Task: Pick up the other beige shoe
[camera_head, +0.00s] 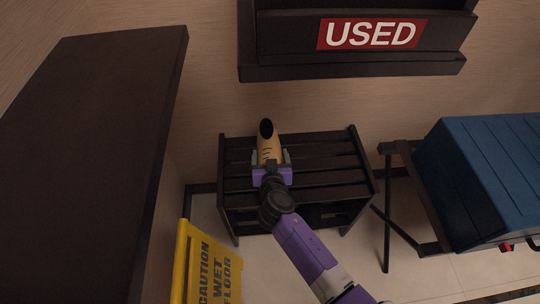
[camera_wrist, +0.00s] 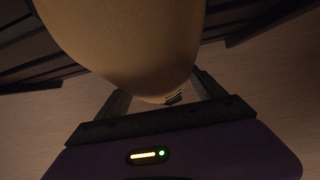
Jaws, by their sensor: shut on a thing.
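A beige shoe (camera_head: 268,148) with a dark opening is held in my gripper (camera_head: 271,164), over the dark slatted bench in the head view. My gripper's fingers lie on both sides of the shoe, shut on it. In the wrist view the shoe (camera_wrist: 130,45) fills the upper middle, close to the camera, between the fingers of my gripper (camera_wrist: 158,100). The head view does not clearly show whether the shoe touches the slats. No second beige shoe shows.
The dark slatted bench (camera_head: 330,165) stands against the wall. A dark shelf with a "USED" sign (camera_head: 372,33) hangs above it. A yellow wet-floor sign (camera_head: 212,268) stands at the front left, a dark cabinet (camera_head: 95,130) at left, and a blue suitcase (camera_head: 485,175) on a rack at right.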

